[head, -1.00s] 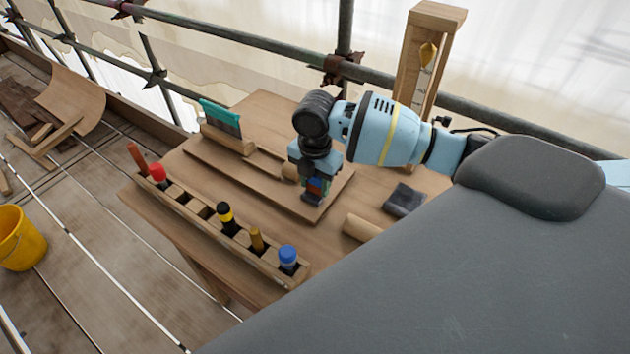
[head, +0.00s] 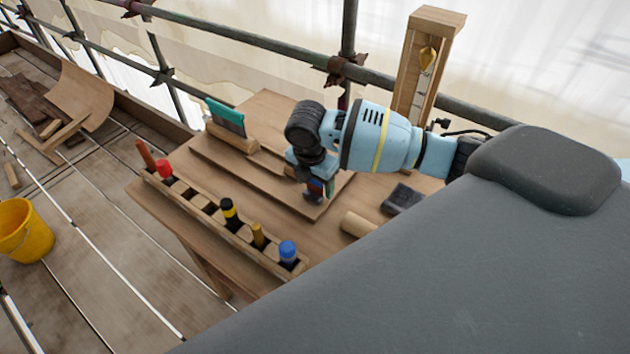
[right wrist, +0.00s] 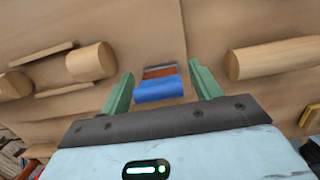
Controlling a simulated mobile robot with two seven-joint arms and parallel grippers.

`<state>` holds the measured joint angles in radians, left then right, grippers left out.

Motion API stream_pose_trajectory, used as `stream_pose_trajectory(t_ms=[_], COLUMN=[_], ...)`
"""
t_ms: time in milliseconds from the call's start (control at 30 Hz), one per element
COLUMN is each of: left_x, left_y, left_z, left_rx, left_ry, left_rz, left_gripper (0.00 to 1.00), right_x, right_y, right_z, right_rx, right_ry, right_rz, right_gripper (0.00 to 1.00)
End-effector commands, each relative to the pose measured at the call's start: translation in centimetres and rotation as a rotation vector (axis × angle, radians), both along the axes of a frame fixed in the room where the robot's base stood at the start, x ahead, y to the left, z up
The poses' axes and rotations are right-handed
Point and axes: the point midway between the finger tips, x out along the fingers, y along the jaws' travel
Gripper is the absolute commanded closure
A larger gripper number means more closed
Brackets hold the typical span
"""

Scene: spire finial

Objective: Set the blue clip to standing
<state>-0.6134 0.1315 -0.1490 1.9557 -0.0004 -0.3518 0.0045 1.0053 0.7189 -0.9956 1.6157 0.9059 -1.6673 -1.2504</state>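A small blue clip (right wrist: 157,90) shows in the right wrist view, with a red-brown band and a grey part beyond it. It lies between the two green fingers of my right gripper (right wrist: 161,74), with a narrow gap on each side, so the gripper is open around it. In the head view the right gripper (head: 318,186) points down over the board (head: 233,167) on the bench. It largely hides the clip there; only small red, blue and dark patches show. I cannot tell whether the clip stands or lies. My left gripper is not in view.
A wooden rack (head: 191,210) along the bench's front edge holds several tools, one blue-capped (head: 288,251).

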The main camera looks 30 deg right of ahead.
Motion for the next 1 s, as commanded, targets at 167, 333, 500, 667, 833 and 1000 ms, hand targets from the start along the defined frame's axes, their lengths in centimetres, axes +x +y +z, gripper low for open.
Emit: stream_pose_trajectory(t_ms=[167,333,500,667,833,1000], left_x=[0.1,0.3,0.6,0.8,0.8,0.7], left_y=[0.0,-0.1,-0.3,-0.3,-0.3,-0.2], left_z=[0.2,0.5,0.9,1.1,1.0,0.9], left_rx=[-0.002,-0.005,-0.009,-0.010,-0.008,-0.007], left_ry=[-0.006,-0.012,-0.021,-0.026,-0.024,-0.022], left_rz=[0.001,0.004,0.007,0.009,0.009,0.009], left_gripper=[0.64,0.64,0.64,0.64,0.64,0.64], right_x=[0.0,0.1,0.0,-0.2,-0.3,-0.4], right_y=[0.0,0.1,0.5,0.8,1.0,1.0], right_z=[0.1,1.0,3.7,6.1,7.5,7.8], right_rx=[0.000,0.002,0.002,0.002,0.001,0.001], right_ry=[-0.001,-0.005,-0.007,-0.005,-0.003,-0.001], right_rz=[0.000,0.001,0.002,0.001,0.000,0.000], right_gripper=[0.37,0.37,0.37,0.37,0.37,0.37])
